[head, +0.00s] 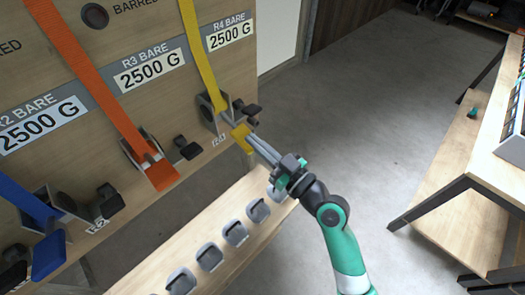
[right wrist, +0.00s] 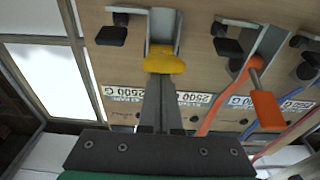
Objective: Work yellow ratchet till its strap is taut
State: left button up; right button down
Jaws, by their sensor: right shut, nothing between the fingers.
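The yellow strap (head: 197,45) runs down the wooden panel past the R4 BARE label into the grey yellow-handled ratchet (head: 212,110). The strap looks straight. The ratchet's yellow handle (head: 240,133) sticks out toward my right gripper (head: 250,138). My right gripper is shut and empty, its fingertips at the yellow handle. In the right wrist view the yellow handle (right wrist: 164,61) lies just beyond the fingertips, covering their ends; whether they touch it I cannot tell. My left gripper is not in view.
An orange strap with its orange handle (head: 161,174) and a blue one (head: 49,255) hang left on the panel (head: 75,70). A black knob (head: 187,148) juts out nearby. Several grey weights (head: 235,233) stand on the shelf below. A workbench (head: 460,165) stands right; open floor lies between.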

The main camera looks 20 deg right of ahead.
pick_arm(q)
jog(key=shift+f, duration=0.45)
pick_arm(e)
jog(key=shift+f, duration=0.15)
notch_tip(320, 180, up, 5)
jog(key=s+p, duration=0.1)
jog(key=p, duration=0.3)
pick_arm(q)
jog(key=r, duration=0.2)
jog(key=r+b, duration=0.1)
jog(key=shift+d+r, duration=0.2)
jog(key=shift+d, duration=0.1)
pick_arm(e)
jog(key=v, duration=1)
jog(key=shift+d+f, duration=0.25)
jog(key=shift+f, duration=0.1)
jog(key=shift+s, duration=0.1)
dwell(0.5)
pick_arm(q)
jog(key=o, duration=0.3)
